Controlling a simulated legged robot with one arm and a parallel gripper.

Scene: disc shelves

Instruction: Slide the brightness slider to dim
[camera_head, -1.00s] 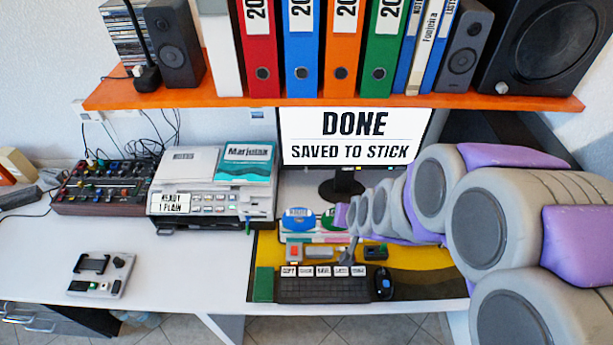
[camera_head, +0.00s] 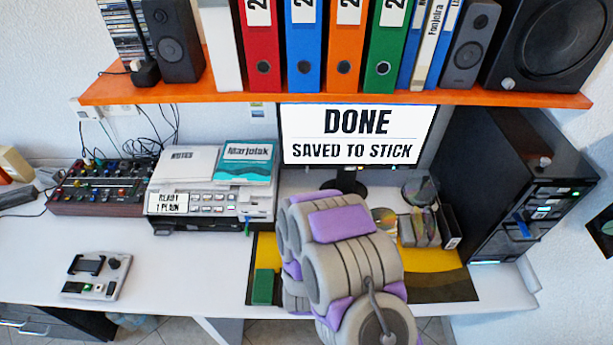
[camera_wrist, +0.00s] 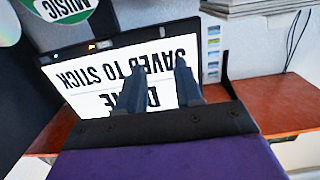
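I cannot make out a slider marked for brightness in either view. Small controls show on a mixer box (camera_head: 105,187) at the left of the desk and on a grey panel (camera_head: 97,275) at the front left; their markings are too small to read. The monitor (camera_head: 358,135) reads "DONE SAVED TO STICK". It also shows upside down in the wrist view (camera_wrist: 95,75). My gripper (camera_wrist: 158,66) has two dark fingers apart with nothing between them, in front of the monitor in that view. In the head view my folded arm hides it.
An orange shelf (camera_head: 220,95) with binders and speakers hangs above the desk. A printer-like device (camera_head: 210,204) stands left of the monitor. A dark computer tower (camera_head: 500,185) and discs (camera_head: 385,220) are at right. The white desk (camera_head: 170,270) is clear between grey panel and mat.

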